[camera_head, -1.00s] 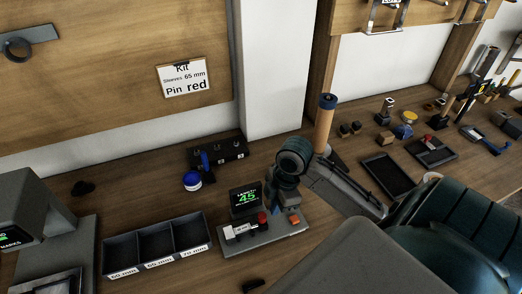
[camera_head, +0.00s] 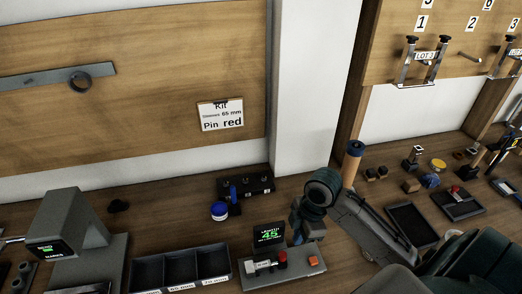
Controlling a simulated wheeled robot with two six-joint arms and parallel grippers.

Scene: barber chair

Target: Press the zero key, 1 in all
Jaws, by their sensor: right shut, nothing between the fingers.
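A grey length gauge (camera_head: 285,272) stands on the bench at the lower middle. Its small dark display (camera_head: 268,235) reads 45 in green. On its base are a red knob (camera_head: 282,258), an orange key (camera_head: 313,261) and a white label (camera_head: 262,265). The key lettering is too small to read, so I cannot tell which is the zero key. My right gripper (camera_head: 297,232) is shut and empty, pointing down behind the gauge, beside the display. Whether it touches the gauge is unclear. My left gripper is not in view.
A three-compartment tray (camera_head: 138,274) stands left of the gauge. A black block (camera_head: 245,186) and a blue-lidded jar (camera_head: 219,210) sit behind it. A grey display device (camera_head: 72,225) stands at the left. Dark trays (camera_head: 412,224) lie right. A kit card (camera_head: 221,115) hangs on the wall.

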